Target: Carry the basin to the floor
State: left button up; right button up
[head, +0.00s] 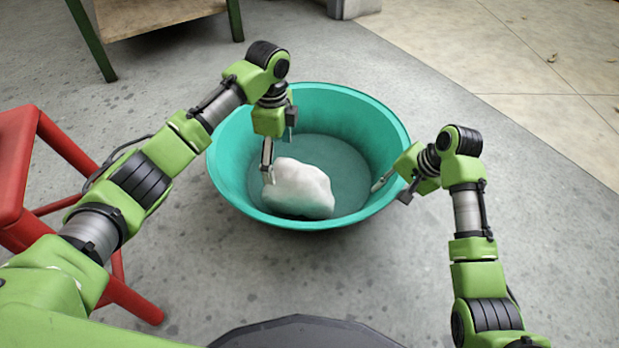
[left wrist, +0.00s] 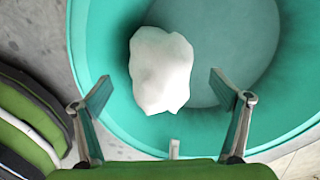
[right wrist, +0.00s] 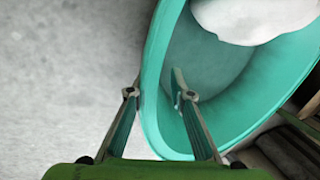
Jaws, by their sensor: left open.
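The teal basin (head: 340,108) is upright, with a white lump (head: 298,188) inside. It appears low over the grey concrete floor, with a soft shadow close beneath; I cannot tell whether it touches. My left gripper (head: 279,147) is open and empty over the left part of the basin. In the left wrist view, the white lump (left wrist: 160,70) lies below and between its fingers. My right gripper (right wrist: 157,78) is at the basin's right rim (right wrist: 152,100), one finger outside and one inside. Its fingers are partly drawn together; whether they press on the wall is unclear.
A red stool (head: 60,150) stands at the left, beside my left arm. A table with green legs (head: 92,42) is at the back left. Grey floor (head: 480,140) is clear to the right, with beige tiles (head: 540,50) beyond.

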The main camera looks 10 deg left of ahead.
jog(key=v, duration=0.6)
jog(key=shift+r, duration=0.4)
jog(key=shift+d, duration=0.1)
